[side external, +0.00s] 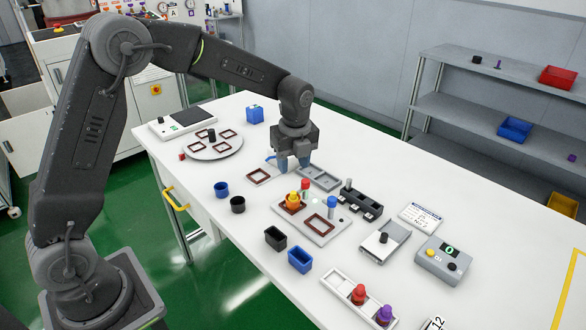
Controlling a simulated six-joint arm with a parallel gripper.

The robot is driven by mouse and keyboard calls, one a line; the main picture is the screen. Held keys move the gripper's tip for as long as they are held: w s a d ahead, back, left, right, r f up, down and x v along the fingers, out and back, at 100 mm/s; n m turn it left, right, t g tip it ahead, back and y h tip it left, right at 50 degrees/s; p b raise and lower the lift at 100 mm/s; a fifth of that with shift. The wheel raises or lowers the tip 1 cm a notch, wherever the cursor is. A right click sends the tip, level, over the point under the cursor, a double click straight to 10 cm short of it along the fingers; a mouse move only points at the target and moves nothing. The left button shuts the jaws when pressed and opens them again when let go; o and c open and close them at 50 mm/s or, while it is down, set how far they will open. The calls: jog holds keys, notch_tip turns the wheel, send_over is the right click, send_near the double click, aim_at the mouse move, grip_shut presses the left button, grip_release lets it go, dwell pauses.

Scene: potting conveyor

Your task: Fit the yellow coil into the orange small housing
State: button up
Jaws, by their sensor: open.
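A small yellow piece (294,194), which looks like the yellow coil, stands upright on or in an orange piece, which looks like the orange small housing (291,207). I cannot tell how deep the yellow piece sits. The orange piece stands within a brown square frame on a light grey plate (320,237). My gripper (294,165) points down behind and above this pair, clear of it. Its blue-tipped fingers are apart, and I see nothing between them.
A red-topped piece (305,184) and a blue-topped piece (331,202) stand close by. Blue (222,189) and black (238,204) cups and black (276,238) and blue (300,260) boxes lie in front. A white rack (340,279) holds red and purple pieces.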

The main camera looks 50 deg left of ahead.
jog(key=s+r+n+t, duration=0.1)
jog(key=s+r+n, duration=0.4)
jog(key=s+r, duration=0.15)
jog(key=s+d+r+n+t, duration=0.1)
jog(key=s+r+n+t, duration=0.1)
jog(key=s+n, duration=0.6)
jog(key=s+d+r+n+t+h, duration=0.1)
jog(key=s+d+r+n+t, duration=0.1)
jog(key=s+n, duration=0.6)
jog(key=s+r, duration=0.1)
jog(key=s, duration=0.3)
jog(key=shift+r+n, duration=0.15)
jog(key=shift+n, duration=0.15)
jog(key=shift+o, duration=0.3)
jog(key=shift+d, duration=0.1)
